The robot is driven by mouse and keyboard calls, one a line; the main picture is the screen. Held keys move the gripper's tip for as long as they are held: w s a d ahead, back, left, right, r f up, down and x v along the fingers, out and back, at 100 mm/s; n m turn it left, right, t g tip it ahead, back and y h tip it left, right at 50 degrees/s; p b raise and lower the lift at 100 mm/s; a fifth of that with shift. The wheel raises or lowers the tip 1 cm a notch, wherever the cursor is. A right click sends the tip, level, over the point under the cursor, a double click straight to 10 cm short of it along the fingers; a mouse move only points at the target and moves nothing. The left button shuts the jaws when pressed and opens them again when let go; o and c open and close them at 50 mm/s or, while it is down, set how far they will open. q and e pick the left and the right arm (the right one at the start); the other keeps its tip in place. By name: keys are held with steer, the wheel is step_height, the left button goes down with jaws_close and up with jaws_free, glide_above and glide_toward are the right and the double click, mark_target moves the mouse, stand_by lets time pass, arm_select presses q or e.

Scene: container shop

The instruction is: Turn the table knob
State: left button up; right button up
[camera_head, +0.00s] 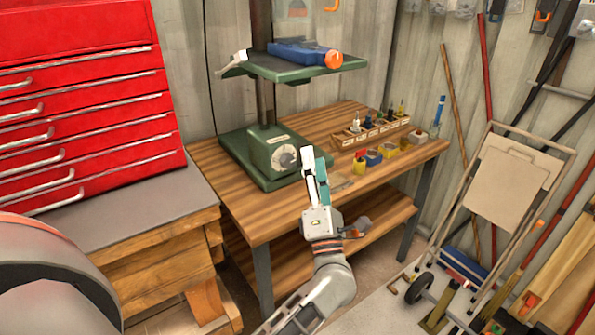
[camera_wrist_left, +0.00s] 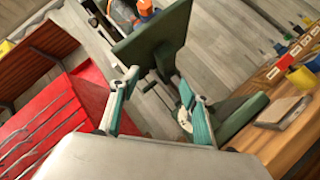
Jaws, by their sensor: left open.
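The table knob is a round pale grey dial (camera_head: 285,157) on the front of the green base (camera_head: 262,172) of a drill-press-like machine on the wooden table. My left gripper (camera_head: 313,152) is open and empty, just right of the knob in the head view, its fingertips pointing up. In the left wrist view the knob (camera_wrist_left: 184,118) shows partly behind the right finger of my left gripper (camera_wrist_left: 160,80). I cannot tell whether that finger touches it. My right gripper is not in view.
A green machine platform (camera_head: 290,68) carrying a blue tool with an orange end (camera_head: 305,54) overhangs the base. A wooden rack of small bottles (camera_head: 370,131) and small yellow and blue items stand to the right. A red tool chest (camera_head: 85,100) is at left.

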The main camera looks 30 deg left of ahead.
arm_select(q)
steer(key=w+a+f+n+g+y+b, duration=0.2)
steer(key=w+a+f+n+g, duration=0.15)
steer(key=n+g, duration=0.5)
steer(key=n+g+h+b, duration=0.2)
steer(key=n+g, duration=0.1)
steer(key=n, duration=0.5)
glide_toward(290, 162)
steer(key=a, duration=0.1)
steer(key=x, duration=0.8)
steer(key=shift+w+d+r, duration=0.1)
steer(key=shift+w, duration=0.1)
arm_select(e)
step_height(290, 162, down, 4)
steer(key=shift+s+a+f, duration=0.1)
steer(key=shift+s+f, duration=0.05)
arm_select(q)
steer(key=c, duration=1.1)
